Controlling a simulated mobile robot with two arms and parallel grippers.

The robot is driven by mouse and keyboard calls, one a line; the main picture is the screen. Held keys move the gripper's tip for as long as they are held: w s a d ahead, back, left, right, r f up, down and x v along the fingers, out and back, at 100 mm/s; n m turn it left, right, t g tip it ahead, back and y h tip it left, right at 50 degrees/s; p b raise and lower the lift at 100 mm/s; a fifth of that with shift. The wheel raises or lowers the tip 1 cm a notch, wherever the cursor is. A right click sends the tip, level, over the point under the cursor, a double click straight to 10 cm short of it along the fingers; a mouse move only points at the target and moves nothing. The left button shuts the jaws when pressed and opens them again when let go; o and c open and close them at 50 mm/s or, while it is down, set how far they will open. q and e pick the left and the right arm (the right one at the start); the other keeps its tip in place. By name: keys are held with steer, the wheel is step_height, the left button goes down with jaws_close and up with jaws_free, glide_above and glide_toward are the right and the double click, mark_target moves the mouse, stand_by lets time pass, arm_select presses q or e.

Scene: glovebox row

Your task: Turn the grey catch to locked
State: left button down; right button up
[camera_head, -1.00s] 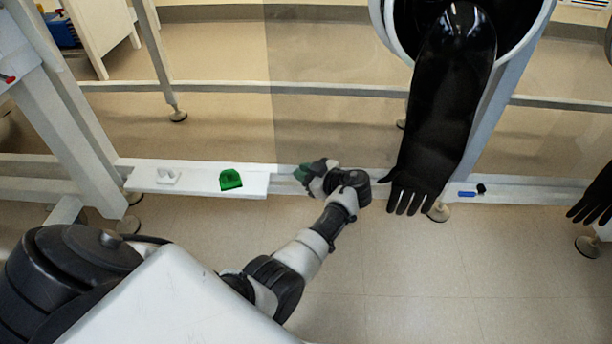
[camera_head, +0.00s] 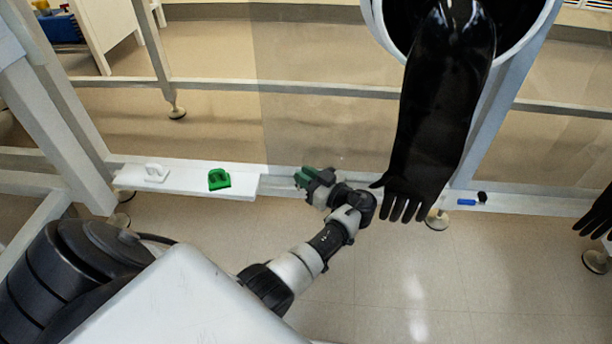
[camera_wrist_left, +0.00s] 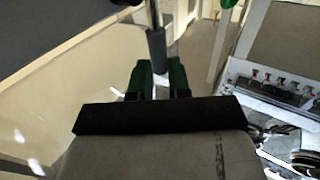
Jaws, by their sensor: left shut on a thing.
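My left gripper (camera_head: 306,178) has green fingers and is at the white frame rail, right of the white shelf. In the left wrist view its two green fingers (camera_wrist_left: 157,78) are closed on the lower end of a dark grey bar (camera_wrist_left: 156,48), which looks like the grey catch. The bar points away from the fingers, and a thinner rod continues above it. In the head view the catch is hidden by the gripper or too small to make out. I cannot read its position. My right gripper is in neither view.
A white shelf (camera_head: 196,183) carries a white bracket (camera_head: 156,173) and a green block (camera_head: 219,179). A black glove (camera_head: 437,110) hangs from a round port close to the right of my left wrist. A blue piece (camera_head: 466,202) lies on the rail. Floor in front is clear.

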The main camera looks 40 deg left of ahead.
arm_select(q)
steer(key=shift+f, duration=0.1)
steer(key=c, duration=1.3)
jaws_free()
steer(key=shift+c, duration=0.2)
steer(key=shift+d, duration=0.15)
steer(key=d+p, duration=0.2)
steer(key=d, duration=0.8)
steer(key=shift+s+d+p, duration=0.2)
steer(key=shift+d+p, duration=0.05)
steer(key=shift+p, duration=0.05)
